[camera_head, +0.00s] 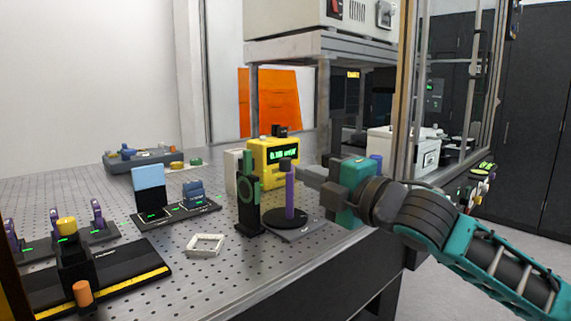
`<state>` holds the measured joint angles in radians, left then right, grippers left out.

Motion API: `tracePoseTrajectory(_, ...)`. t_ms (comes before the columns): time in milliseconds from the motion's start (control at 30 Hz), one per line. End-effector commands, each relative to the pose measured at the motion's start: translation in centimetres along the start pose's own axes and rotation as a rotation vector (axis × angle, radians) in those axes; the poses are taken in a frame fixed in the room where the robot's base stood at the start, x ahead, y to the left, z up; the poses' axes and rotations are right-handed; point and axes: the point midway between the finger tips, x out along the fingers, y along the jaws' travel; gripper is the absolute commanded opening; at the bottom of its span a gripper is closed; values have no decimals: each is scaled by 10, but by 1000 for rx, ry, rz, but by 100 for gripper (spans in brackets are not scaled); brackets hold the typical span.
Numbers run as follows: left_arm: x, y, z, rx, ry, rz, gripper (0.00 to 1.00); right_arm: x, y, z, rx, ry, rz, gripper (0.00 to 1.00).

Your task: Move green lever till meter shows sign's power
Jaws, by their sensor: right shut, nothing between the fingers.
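The yellow meter (267,150) stands on the perforated table, its green digits lit but too small to read surely. In front of it, to the left, a black mount (249,213) carries a green ring, with a green upright piece (248,160) on top that looks like the lever. My right gripper (303,178) comes in from the right. It is shut and empty, its fingertips pointing left just beside a purple post (290,192); I cannot tell whether they touch it. The gripper is apart from the green piece. No sign with a readable power shows. My left gripper is out of view.
The purple post stands on a round black base (288,219), between my fingers and the green piece. A white square frame (205,245) lies at front. A light blue plate (149,179) stands to the left. A glass-doored enclosure (455,90) rises behind my right arm.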

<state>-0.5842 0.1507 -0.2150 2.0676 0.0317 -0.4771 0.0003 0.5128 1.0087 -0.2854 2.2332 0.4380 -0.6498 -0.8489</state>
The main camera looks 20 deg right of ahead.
Motion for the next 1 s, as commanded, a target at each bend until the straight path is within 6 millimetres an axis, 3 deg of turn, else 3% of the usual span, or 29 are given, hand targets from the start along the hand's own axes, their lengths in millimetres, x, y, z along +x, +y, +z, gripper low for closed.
tracePoseTrajectory(267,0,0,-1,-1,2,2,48,6,-4,-10,33,17,-18,0)
tracePoseTrajectory(800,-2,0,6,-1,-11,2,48,104,-6,-12,31,17,-18,0)
tracePoseTrajectory(1000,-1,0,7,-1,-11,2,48,128,-7,-12,29,17,-18,0)
